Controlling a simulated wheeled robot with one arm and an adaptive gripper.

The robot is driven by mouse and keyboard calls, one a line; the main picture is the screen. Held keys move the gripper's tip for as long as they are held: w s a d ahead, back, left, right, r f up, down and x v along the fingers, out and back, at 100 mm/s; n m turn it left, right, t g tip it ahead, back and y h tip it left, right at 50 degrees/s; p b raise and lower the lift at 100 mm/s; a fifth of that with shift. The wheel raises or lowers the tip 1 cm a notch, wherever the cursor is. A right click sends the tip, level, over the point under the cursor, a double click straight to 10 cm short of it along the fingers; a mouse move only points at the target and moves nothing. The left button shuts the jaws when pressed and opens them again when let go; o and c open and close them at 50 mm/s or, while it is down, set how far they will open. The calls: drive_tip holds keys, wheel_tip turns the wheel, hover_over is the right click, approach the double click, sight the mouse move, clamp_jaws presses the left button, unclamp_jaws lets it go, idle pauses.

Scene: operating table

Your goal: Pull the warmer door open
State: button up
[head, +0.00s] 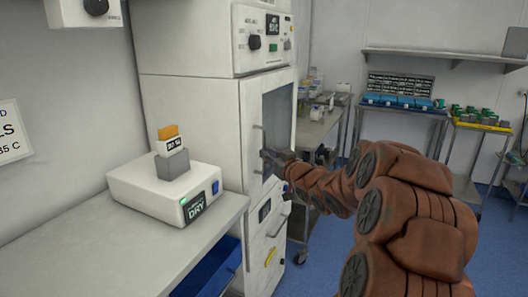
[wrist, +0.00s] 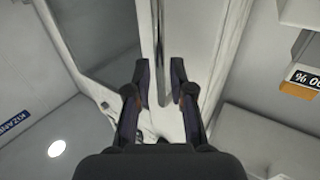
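The warmer (head: 190,110) is a tall white cabinet in the head view. Its door (head: 252,105) has a dark glass window (head: 277,115) and looks shut. A thin vertical handle (head: 258,142) is on the door's left side. My gripper (head: 268,157) is at the handle's height in front of the door, partly hidden by my own arm. In the wrist view the grey handle bar (wrist: 162,55) runs down between my two dark fingertips. The fingers are apart, with a gap on each side of the bar. Contact with the handle does not show.
A control panel (head: 265,40) is above the door. A counter (head: 150,230) with a white dry-block device (head: 150,190) stands at the left. A steel cart (head: 320,128) is beyond the warmer. Blue floor (head: 320,265) shows free at the lower right of the warmer.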

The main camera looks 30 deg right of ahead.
sight(264, 169)
drive_tip(key=shift+w, duration=1.75)
clamp_jaws()
